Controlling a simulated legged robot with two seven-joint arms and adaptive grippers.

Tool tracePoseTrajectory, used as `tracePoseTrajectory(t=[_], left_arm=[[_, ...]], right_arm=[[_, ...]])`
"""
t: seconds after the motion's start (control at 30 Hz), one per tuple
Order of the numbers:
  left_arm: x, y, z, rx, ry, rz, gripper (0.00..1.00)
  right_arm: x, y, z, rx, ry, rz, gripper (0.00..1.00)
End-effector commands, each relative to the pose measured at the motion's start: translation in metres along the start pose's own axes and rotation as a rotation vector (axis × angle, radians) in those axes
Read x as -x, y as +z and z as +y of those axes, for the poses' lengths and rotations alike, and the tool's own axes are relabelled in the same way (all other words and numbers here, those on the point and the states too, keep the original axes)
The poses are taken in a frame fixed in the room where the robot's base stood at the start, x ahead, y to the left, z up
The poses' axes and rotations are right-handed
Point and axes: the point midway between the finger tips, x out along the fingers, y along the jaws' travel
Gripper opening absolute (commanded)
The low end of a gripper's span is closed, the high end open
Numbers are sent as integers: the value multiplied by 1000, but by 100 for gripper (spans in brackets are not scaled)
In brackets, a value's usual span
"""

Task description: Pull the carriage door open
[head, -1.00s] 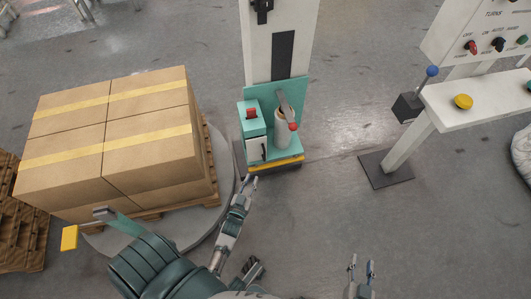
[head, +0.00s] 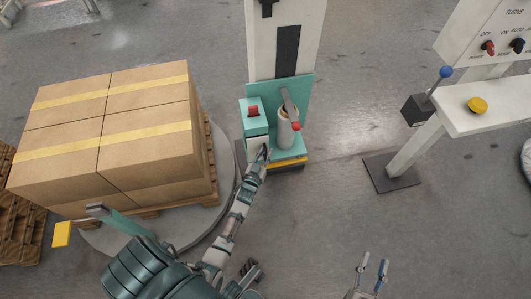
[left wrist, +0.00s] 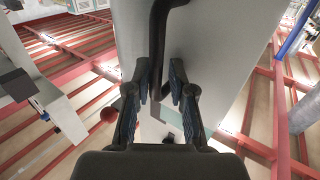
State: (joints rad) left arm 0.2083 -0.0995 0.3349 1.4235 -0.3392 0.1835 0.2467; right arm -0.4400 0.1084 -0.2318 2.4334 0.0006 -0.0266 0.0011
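The teal carriage (head: 292,91) is at the foot of the white mast. Its small white door (head: 252,147) faces me, partly hidden by my left gripper (head: 263,155). In the left wrist view a dark bar-shaped handle (left wrist: 158,40) stands out from a pale panel. My left gripper there (left wrist: 160,75) has its fingers apart, one on each side of the handle's lower end; I cannot tell whether they touch it. The door looks shut. My right gripper (head: 371,274) is open and empty at the bottom of the head view, away from the carriage.
The carriage carries a red button (head: 253,110) and a white roll (head: 285,133) with a red knob (head: 296,126). Stacked boxes (head: 105,130) stand on a round turntable (head: 225,170) at left. A control stand (head: 405,150) is at right. The floor between is clear.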

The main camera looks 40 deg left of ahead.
Motion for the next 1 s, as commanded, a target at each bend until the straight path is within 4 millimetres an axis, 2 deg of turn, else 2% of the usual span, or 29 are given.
tracePoseTrajectory(t=[0.07, 0.13, 0.17, 0.57, 0.77, 1.0], left_arm=[[0, -1, 1, 0, 0, 2, 20], [0, -1, 1, 0, 0, 2, 3], [0, -1, 1, 0, 0, 2, 0], [1, -2, 1, 2, 17, 3, 0], [7, -4, -1, -3, 92, 2, 0], [21, -3, -3, -9, 275, -2, 0]], right_arm=[[0, 0, 1, 1, 0, -1, 40], [-1, 2, 0, 2, 0, -4, 40], [-1, 2, 0, 2, 0, -4, 40], [-2, 2, 0, 3, 1, -17, 40], [4, 17, 3, 11, 7, -152, 40], [18, 47, 9, 21, 21, -388, 40]])
